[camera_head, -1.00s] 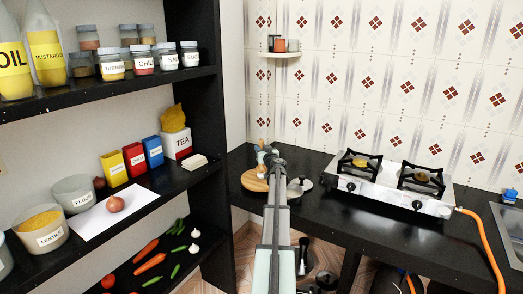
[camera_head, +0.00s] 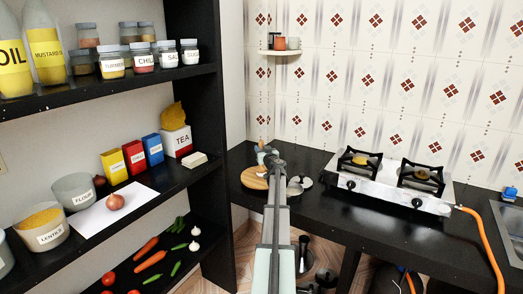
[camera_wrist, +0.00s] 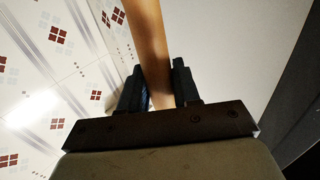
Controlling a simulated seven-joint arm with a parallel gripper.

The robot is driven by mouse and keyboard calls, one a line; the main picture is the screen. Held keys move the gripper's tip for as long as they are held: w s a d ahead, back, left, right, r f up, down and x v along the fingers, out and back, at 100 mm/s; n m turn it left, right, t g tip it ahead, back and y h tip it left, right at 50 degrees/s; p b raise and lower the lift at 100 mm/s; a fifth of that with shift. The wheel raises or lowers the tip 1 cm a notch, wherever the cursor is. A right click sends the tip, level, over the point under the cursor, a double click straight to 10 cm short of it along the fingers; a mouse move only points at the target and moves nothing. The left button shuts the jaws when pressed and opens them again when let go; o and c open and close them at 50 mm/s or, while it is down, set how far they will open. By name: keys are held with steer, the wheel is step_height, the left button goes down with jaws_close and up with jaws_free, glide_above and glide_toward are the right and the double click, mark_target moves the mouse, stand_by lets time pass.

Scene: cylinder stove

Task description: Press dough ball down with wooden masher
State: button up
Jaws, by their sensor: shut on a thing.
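The wooden masher shows in the wrist view as a long brown wooden handle (camera_wrist: 147,38) between the two dark fingers. My gripper (camera_wrist: 157,84) is shut on this handle. In the head view my gripper (camera_head: 267,158) is over the round wooden board (camera_head: 251,180) on the black counter, near the corner. The masher's lower end and any contact with the board are hidden behind my arm. I cannot make out the dough ball; the arm covers much of the board.
A small metal pot (camera_head: 294,188) stands right of the board. A two-burner stove (camera_head: 389,184) with an orange hose (camera_head: 486,240) is farther right. A black shelf (camera_head: 197,100) with jars and boxes stands close on the left. The counter between pot and stove is mostly clear.

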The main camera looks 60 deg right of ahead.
steer(key=shift+f, duration=0.6)
stand_by(0.5)
steer(key=shift+r, duration=0.15)
stand_by(1.7)
steer(key=shift+r, duration=3.45)
steer(key=w+a+f+n+t+y, duration=0.1)
steer(key=a+f+y, duration=0.1)
steer(key=a, duration=0.5)
steer(key=w+a+f+n+t+y, duration=0.1)
steer(key=w+a+f+n+y, duration=0.1)
steer(key=a, duration=0.6)
steer(key=w+a+f+n+t+y, duration=0.1)
steer(key=a+f+y, duration=0.1)
steer(key=a, duration=0.6)
steer(key=shift+w+a+f+n+y, duration=0.15)
steer(key=shift+a+f+n+y, duration=0.05)
steer(key=shift+f+n+y, duration=0.2)
steer(key=a+f+n+g+y, duration=0.2)
steer(key=a+y, duration=0.4)
steer(key=a, duration=1.5)
steer(key=w+a+f+n+g+y, duration=0.1)
steer(key=a+f+n+y, duration=0.4)
steer(key=a, duration=1.6)
steer(key=a+f+n+g+y, duration=0.3)
steer(key=a+n+y, duration=0.4)
steer(key=a, duration=1.4)
steer(key=shift+w+a+f+g+y, duration=0.2)
steer(key=shift+w+f+g+y, duration=0.1)
steer(key=shift+f+y, duration=0.3)
